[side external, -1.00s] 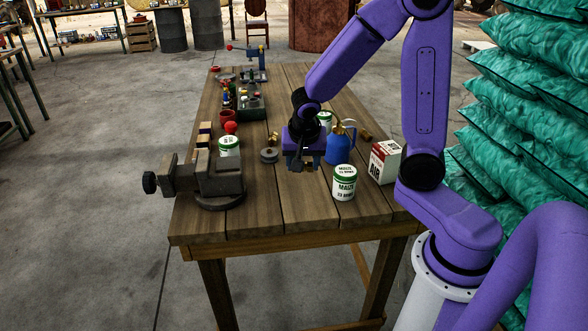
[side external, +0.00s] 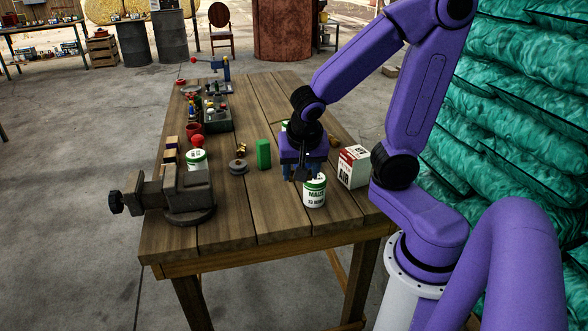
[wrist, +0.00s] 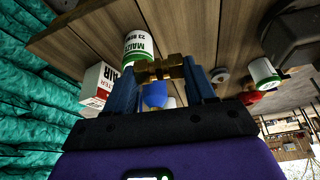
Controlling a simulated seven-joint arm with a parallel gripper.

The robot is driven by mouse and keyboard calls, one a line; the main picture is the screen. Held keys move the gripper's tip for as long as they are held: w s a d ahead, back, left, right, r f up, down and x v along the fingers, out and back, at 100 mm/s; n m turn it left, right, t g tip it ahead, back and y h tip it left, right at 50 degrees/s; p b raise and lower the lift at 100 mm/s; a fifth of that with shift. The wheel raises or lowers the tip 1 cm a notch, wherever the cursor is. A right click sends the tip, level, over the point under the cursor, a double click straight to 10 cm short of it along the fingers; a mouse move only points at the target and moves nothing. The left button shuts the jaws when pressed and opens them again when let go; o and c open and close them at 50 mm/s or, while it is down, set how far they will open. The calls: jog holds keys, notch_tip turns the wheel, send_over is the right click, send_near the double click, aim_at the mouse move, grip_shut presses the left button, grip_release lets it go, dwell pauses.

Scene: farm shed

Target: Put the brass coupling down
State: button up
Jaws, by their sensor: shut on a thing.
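The brass coupling (wrist: 172,66) is held crosswise between my two fingers in the wrist view. My gripper (wrist: 163,82) is shut on it. In the side external view my gripper (side external: 302,172) points down over the right half of the wooden table, just behind and left of the front white-and-green can (side external: 314,191). The coupling cannot be made out there, hidden by the fingers or too small. I cannot tell whether it touches the table top. The front can also shows beyond the coupling in the wrist view (wrist: 138,45).
A red-and-white box (side external: 354,167) stands right of my gripper. A green block (side external: 263,154), a grey disc (side external: 237,166) and another brass piece (side external: 241,150) are to its left. A vise (side external: 185,192) is at the front left. The table (side external: 265,210) is bare at the front middle.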

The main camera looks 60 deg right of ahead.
jog(key=shift+s+r, duration=0.15)
jog(key=shift+s, duration=0.15)
